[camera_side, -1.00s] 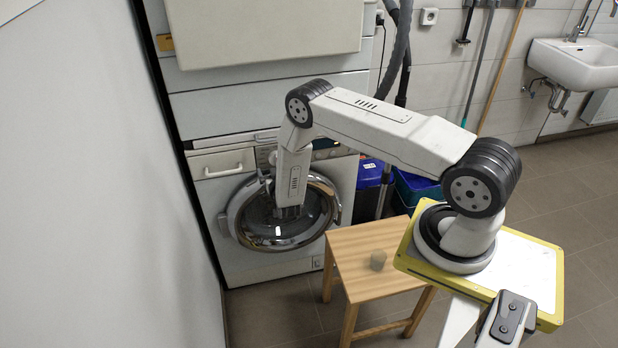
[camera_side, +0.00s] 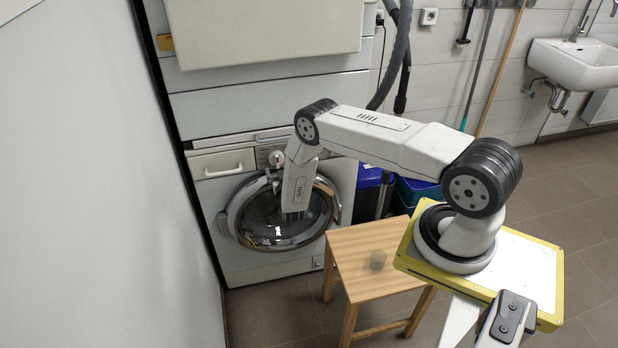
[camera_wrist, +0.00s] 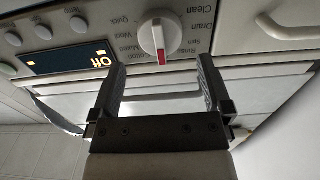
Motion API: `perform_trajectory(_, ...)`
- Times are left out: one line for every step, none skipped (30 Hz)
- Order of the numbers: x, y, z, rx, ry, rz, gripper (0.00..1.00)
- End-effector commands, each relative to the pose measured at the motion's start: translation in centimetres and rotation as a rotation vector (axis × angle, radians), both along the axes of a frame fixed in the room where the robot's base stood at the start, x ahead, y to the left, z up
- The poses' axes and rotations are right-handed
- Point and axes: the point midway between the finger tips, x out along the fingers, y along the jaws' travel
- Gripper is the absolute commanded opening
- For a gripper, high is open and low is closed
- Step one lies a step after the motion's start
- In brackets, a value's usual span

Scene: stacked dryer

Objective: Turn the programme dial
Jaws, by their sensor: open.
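The programme dial (camera_wrist: 159,37) is a round white knob with a red mark, on the front panel of the lower machine. In the wrist view the panel's lettering is upside down and the red mark points down the picture. My gripper (camera_wrist: 160,62) is open and empty. Its two dark fingers stand apart, one to either side of the dial's line in the picture; no contact with the dial shows. In the side view the dial (camera_side: 276,158) shows just left of my wrist, whose end is in front of the round door (camera_side: 250,207).
A lit display reading "Off" (camera_wrist: 72,58) and several small round buttons (camera_wrist: 43,32) sit beside the dial. A drawer handle (camera_side: 223,171) is left of it.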

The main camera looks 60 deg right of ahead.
Motion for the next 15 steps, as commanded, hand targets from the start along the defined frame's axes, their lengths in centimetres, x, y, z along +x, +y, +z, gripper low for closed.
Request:
perform_trajectory(0.4,-0.4,0.0,0.001,-0.001,-0.001,1.00)
perform_trajectory(0.6,-0.6,0.0,0.000,-0.001,-0.001,1.00)
perform_trajectory(0.9,-0.9,0.0,0.000,0.000,-0.001,1.00)
perform_trajectory(1.1,-1.2,0.0,0.001,-0.001,-0.001,1.00)
perform_trajectory(1.3,-1.4,-0.1,0.001,0.000,-0.002,1.00)
perform_trajectory(1.6,-1.7,0.0,0.001,-0.001,-0.002,1.00)
perform_trajectory(1.8,-2.0,0.0,0.001,-0.001,-0.002,1.00)
perform_trajectory(2.0,-2.1,-0.1,0.001,0.001,-0.001,1.00)
perform_trajectory(2.3,-2.3,0.0,0.000,0.000,-0.001,1.00)
perform_trajectory(2.5,-2.5,0.0,0.000,0.000,0.000,1.00)
perform_trajectory(2.6,-2.6,0.0,0.000,0.000,0.000,1.00)
perform_trajectory(2.8,-2.8,0.0,0.001,0.001,0.000,1.00)
perform_trajectory(3.0,-2.9,-0.1,0.001,0.001,0.000,1.00)
perform_trajectory(3.1,-3.1,-0.1,0.001,0.001,0.000,1.00)
perform_trajectory(3.2,-3.2,-0.1,0.001,0.001,0.000,1.00)
